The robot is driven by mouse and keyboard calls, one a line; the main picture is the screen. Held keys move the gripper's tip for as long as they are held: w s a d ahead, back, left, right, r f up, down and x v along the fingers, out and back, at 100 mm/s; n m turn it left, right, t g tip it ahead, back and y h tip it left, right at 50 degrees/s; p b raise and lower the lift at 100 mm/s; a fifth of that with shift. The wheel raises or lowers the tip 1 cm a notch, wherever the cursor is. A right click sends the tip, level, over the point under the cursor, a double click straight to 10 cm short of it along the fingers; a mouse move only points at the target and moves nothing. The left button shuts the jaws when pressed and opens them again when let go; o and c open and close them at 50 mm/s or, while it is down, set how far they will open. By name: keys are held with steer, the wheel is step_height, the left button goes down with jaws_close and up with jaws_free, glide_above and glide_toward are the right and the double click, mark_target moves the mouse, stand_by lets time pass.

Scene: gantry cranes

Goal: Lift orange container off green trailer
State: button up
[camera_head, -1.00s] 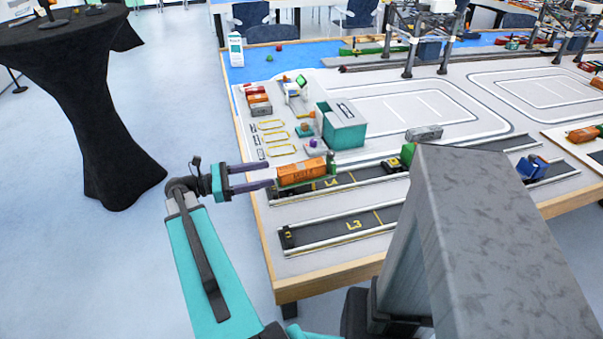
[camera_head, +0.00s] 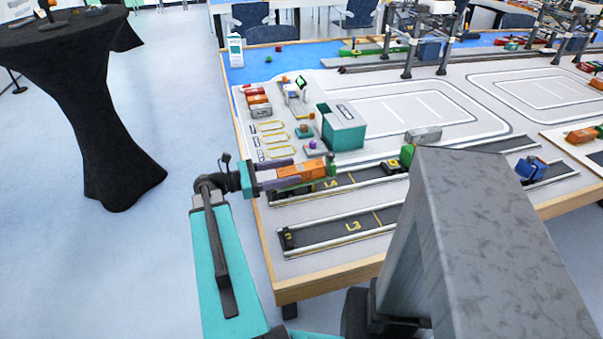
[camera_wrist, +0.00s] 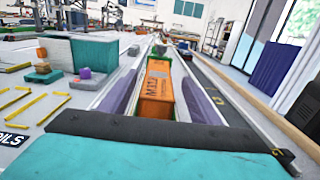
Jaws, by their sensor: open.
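The orange container (camera_head: 303,170) sits on the green trailer (camera_head: 331,166) on the lane marked L4, near the table's left edge. My gripper (camera_head: 304,172) is level with the container, its two purple fingers reaching along the container's long sides. In the wrist view the orange container (camera_wrist: 157,88) lies between the open fingers (camera_wrist: 160,98), with a narrow gap visible on the right. Contact on the left side cannot be told. A bit of the green trailer (camera_wrist: 178,75) shows beside the container; most of the trailer is hidden.
Lane L3 (camera_head: 345,228) runs empty in front. A teal and grey block building (camera_head: 343,126) stands behind the lane, with small coloured blocks (camera_head: 304,131) beside it. A green vehicle (camera_head: 406,156) is farther right on the lane. A black-draped table (camera_head: 90,100) stands at left.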

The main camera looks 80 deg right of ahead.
mark_target(304, 167)
steer(key=shift+s+d, duration=0.15)
steer(key=shift+s, duration=0.1)
steer(key=shift+p+x, duration=0.5)
steer(key=shift+x, duration=2)
steer(key=shift+f, duration=0.15)
steer(key=shift+w, duration=0.1)
steer(key=shift+c, duration=0.3)
steer(key=c, duration=1.2)
steer(key=shift+o, duration=0.2)
steer(key=shift+r, duration=0.2)
steer(key=shift+r, duration=4.8)
